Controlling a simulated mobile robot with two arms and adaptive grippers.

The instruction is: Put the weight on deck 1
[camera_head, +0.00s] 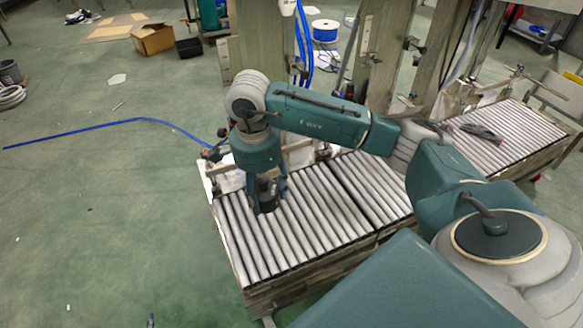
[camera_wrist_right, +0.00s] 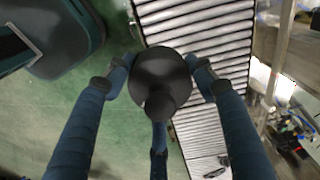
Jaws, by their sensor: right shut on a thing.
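The weight (camera_head: 266,196) is a dark, round piece with a narrower knob on top. My right gripper (camera_head: 268,188) points down and is shut on it. In the right wrist view the weight (camera_wrist_right: 160,72) sits between the blue fingers of the gripper (camera_wrist_right: 158,84). The roller deck (camera_head: 300,225) lies under the weight, at the left end of the roller line; it also shows in the wrist view (camera_wrist_right: 205,40). I cannot tell if the weight touches the rollers. No deck number is readable.
The roller line continues right to another roller section (camera_head: 500,135). Grey posts (camera_head: 262,45) stand behind the rollers. A blue strip (camera_head: 100,127) lies on the green floor at the left. An open cardboard box (camera_head: 153,39) is farther back. Rollers around the weight are bare.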

